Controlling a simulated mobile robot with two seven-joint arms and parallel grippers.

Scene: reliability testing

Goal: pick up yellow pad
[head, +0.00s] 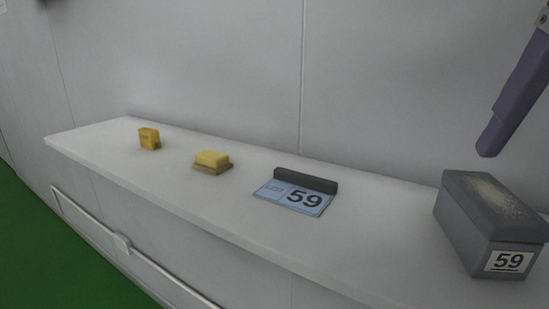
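Two yellow things lie on the white shelf (235,215). One is a flat, light yellow pad (212,158) resting on a brownish, slightly wider base, left of the middle. The other is a smaller, darker yellow block (149,138) with faint dark marks on its face, standing farther left. I cannot tell for sure which one the task names. Nothing touches either of them. Neither of my grippers can be made out in the head view.
A blue card marked 59 (293,196) lies before a dark grey bar (306,180). A grey box marked 59 (478,228), with a speckled top, stands at the right. A purple elongated part (518,92) hangs above it, possibly mine. A wall closes the back.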

